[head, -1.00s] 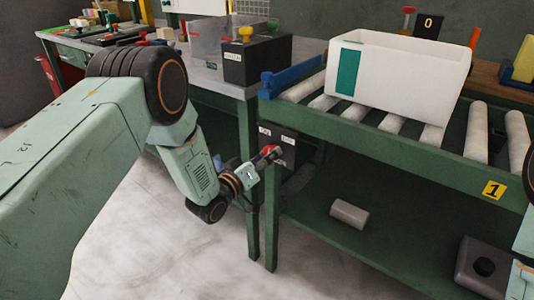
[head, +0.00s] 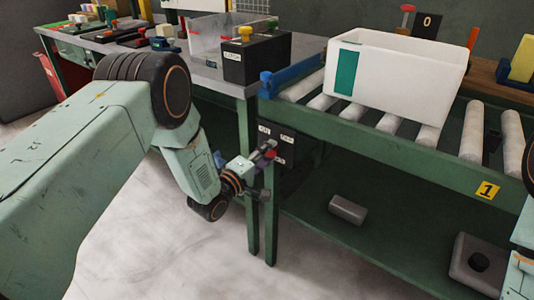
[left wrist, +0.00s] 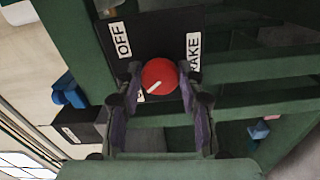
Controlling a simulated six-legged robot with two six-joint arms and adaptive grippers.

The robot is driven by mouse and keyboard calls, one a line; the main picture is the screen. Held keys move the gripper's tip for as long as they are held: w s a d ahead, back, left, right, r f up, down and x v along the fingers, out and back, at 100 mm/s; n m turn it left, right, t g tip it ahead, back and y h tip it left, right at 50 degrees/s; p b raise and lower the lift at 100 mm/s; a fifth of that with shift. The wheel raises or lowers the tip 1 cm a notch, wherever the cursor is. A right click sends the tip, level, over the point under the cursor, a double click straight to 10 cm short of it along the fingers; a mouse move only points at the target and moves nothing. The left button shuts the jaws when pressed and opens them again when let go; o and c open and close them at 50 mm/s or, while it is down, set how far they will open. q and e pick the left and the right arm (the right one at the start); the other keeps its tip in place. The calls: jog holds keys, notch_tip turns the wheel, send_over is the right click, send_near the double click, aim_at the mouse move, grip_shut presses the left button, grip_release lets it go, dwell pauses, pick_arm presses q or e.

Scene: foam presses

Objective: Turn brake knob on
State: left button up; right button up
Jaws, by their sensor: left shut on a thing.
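The red brake knob (left wrist: 159,76) sits on a dark box (left wrist: 150,38) with white labels reading OFF and one partly covered, ending in "RAKE". Its white pointer line slants toward the lower left in the left wrist view. My left gripper (left wrist: 160,78) has its two fingers on either side of the knob, shut on it. In the head view the left gripper (head: 268,162) is at the box (head: 287,147) under the end of the roller conveyor; the knob is mostly hidden there by the fingers. My right gripper is out of view.
A white bin with a green stripe (head: 395,75) stands on the conveyor rollers (head: 472,130). A green leg (head: 270,215) stands close to my left gripper. The lower shelf (head: 330,240) holds grey blocks. A workbench (head: 210,82) with a black box (head: 257,60) is at the left.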

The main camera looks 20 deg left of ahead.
pick_arm(q)
jog(key=shift+n, duration=0.6)
jog(key=shift+a+f, duration=0.1)
jog(key=o, duration=1.1)
jog(key=shift+o, duration=0.3)
jog(key=v, duration=1.2)
